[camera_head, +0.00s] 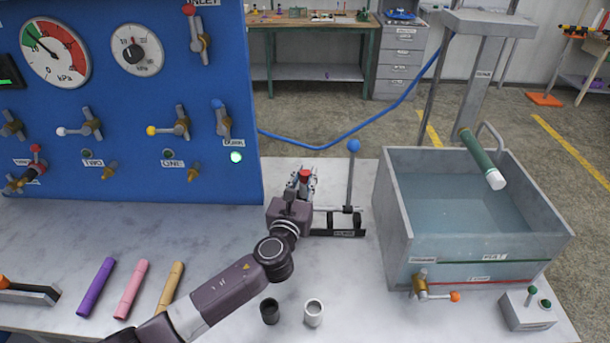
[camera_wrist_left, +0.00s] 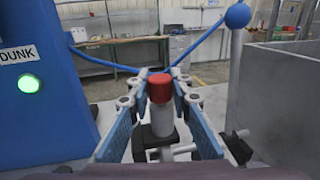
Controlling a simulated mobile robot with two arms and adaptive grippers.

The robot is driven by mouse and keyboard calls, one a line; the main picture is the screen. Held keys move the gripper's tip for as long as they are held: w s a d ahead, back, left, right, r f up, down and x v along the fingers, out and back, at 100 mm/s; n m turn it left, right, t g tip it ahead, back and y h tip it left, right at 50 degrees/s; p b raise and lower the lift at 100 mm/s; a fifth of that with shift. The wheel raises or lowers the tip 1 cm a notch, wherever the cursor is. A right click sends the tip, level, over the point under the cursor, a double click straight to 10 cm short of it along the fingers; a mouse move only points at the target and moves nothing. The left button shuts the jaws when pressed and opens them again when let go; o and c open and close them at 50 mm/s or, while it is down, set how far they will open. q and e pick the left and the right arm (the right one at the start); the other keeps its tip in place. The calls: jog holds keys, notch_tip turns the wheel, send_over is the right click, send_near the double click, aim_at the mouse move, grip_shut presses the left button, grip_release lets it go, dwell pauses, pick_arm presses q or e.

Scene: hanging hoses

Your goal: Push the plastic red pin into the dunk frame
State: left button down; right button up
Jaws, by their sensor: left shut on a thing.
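The red pin (camera_head: 305,175) stands at the end of my left arm near the middle of the table in the head view. In the left wrist view its red cap (camera_wrist_left: 159,88) sits on a pale grey cylinder (camera_wrist_left: 162,120). My left gripper (camera_wrist_left: 160,98) has its two blue-padded fingers on either side of the red cap and is shut on it. In the head view the left gripper (camera_head: 302,184) is small, seen from behind, and partly hides the pin. Which part is the dunk frame I cannot tell. My right gripper is not in view.
A black-based fixture (camera_head: 340,224) with a blue-knobbed lever (camera_head: 353,146) stands just right of the gripper. A water tank (camera_head: 392,215) is further right. The blue panel (camera_head: 130,178) rises at left, with a lit green lamp (camera_head: 236,157). Two small cups (camera_head: 314,313) stand at the front.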

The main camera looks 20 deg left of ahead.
pick_arm(q)
jog(key=shift+f+b, duration=0.35)
jog(key=shift+f, duration=0.2)
jog(key=c, duration=1.7)
grip_release()
jog(key=shift+s, duration=0.15)
jog(key=s, duration=1.1)
jog(key=shift+s+d, duration=0.4)
